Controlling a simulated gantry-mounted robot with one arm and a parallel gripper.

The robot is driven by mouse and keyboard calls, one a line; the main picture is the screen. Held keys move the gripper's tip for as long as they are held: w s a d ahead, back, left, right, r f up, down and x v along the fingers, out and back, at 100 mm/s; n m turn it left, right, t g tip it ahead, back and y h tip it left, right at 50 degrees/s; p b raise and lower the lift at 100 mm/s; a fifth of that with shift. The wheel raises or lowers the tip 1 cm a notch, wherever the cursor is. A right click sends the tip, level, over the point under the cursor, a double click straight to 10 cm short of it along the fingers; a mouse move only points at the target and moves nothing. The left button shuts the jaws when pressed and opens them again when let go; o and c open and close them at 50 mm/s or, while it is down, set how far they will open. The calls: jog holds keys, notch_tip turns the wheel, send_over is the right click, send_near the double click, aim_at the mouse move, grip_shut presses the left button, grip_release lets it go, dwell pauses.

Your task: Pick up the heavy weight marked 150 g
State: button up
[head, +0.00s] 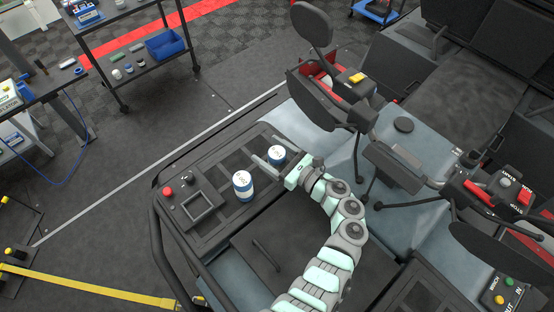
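Two white cylinders with blue bands stand on the dark panel in the head view. The nearer weight (243,186) has an upside-down mark on its top that looks like 200 g. The farther weight (277,155) has a mark too small and partly covered to read. My gripper (264,147) reaches in from the right with its two pale fingers apart, one on each side of the farther weight. The fingers look open, and I cannot tell if either touches it. The nearer weight stands apart, to the lower left of the gripper.
A red button (168,191) and a square frame (201,206) sit left of the weights. A motorcycle's handlebar, mirror (312,24) and red-lined box (318,80) rise behind and right of my gripper. A dark cart (128,72) stands at the back left.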

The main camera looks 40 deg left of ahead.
jog(key=c, duration=1.6)
jog(key=shift+o, duration=0.2)
